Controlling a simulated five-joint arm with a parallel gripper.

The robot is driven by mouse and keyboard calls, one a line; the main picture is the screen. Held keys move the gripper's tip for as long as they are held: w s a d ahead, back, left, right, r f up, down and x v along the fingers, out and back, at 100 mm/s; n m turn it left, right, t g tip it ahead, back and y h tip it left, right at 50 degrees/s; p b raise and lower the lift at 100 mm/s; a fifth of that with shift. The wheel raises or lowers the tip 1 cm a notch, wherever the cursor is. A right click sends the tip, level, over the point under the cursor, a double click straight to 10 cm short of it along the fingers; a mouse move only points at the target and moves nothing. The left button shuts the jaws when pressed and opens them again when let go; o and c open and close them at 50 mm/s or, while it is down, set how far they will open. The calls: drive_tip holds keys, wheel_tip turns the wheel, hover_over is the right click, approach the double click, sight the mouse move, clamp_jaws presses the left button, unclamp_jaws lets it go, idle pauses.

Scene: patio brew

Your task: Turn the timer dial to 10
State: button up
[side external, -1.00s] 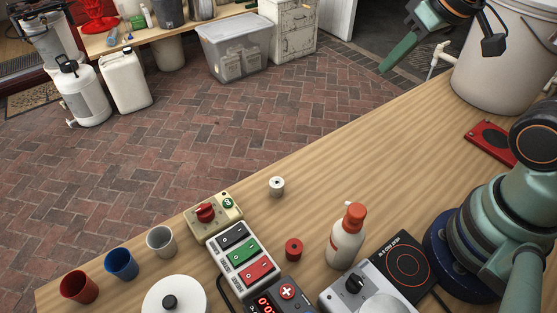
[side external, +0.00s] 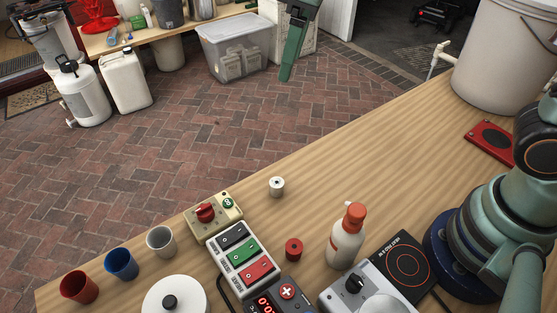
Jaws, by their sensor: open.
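A beige box with a red dial (side external: 205,212) stands on the wooden table, left of centre. The box carries a round green mark with a pale character. I cannot read the dial's scale or setting. My gripper (side external: 289,72) is at the top of the side view, pointing down, high up and well away from the dial. Its green fingers are open and nothing shows between them. The upper part of the gripper is cut off by the frame.
A panel of black, green and red switches (side external: 246,255) adjoins the box. A white spool (side external: 277,187), red cylinder (side external: 293,249), pump bottle (side external: 347,237) and hot plate (side external: 398,266) stand to the right. Cups (side external: 121,264) stand left. The table's (side external: 365,150) upper right stretch is mostly clear.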

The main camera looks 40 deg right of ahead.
drive_tip(key=w+a+f+n+g, duration=0.15)
drive_tip(key=a+f+n, duration=0.25)
drive_tip(key=a, duration=0.6)
drive_tip(key=n+g+h, duration=0.1)
drive_tip(key=n, duration=0.3)
approach(203, 207)
wheel_tip(203, 207, down, 10)
drive_tip(key=shift+r, duration=0.2)
clamp_jaws()
